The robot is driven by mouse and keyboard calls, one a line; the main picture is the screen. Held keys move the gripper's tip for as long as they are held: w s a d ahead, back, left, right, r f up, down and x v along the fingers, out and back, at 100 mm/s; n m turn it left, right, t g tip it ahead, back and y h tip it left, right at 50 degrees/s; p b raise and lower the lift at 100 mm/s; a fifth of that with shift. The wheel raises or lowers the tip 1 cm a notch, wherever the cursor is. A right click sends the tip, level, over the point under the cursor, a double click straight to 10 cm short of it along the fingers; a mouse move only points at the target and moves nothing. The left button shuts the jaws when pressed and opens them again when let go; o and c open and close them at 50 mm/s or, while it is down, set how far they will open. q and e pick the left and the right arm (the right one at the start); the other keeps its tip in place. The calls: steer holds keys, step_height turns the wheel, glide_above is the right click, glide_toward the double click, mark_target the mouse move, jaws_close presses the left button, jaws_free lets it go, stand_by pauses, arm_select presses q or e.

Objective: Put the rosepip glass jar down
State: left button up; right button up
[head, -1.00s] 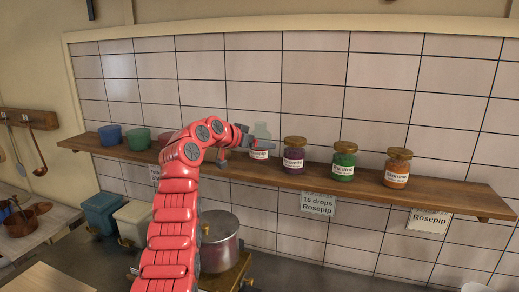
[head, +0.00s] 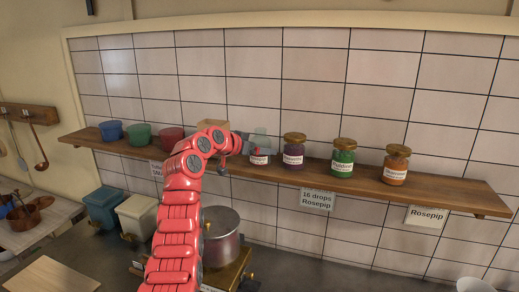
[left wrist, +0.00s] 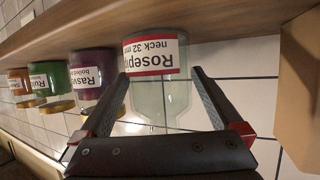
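The Rosepip jar (head: 260,146) is clear glass with a narrower neck and a red-and-white label. It stands upright on the wooden shelf (head: 330,178), left of the lidded jars. In the left wrist view the picture is upside down, and the jar (left wrist: 156,84) shows with its base against the shelf (left wrist: 210,22). My left gripper (head: 247,147) is beside the jar's left side. Its two fingers are spread, with the jar at and just beyond the fingertips and a gap on the right finger's side. My right gripper is not in view.
Purple (head: 293,153), green (head: 343,158) and orange (head: 396,166) lidded jars stand to the right. Bowls and a brown box (head: 213,124) stand to the left. A metal pot (head: 221,238) is below the shelf. Paper notes hang under the shelf edge.

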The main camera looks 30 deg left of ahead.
arm_select(q)
steer(key=shift+r, duration=0.15)
steer(key=shift+s, duration=0.15)
steer(key=b+v, duration=0.5)
steer(key=v, duration=0.6)
steer(key=shift+s+r, duration=0.25)
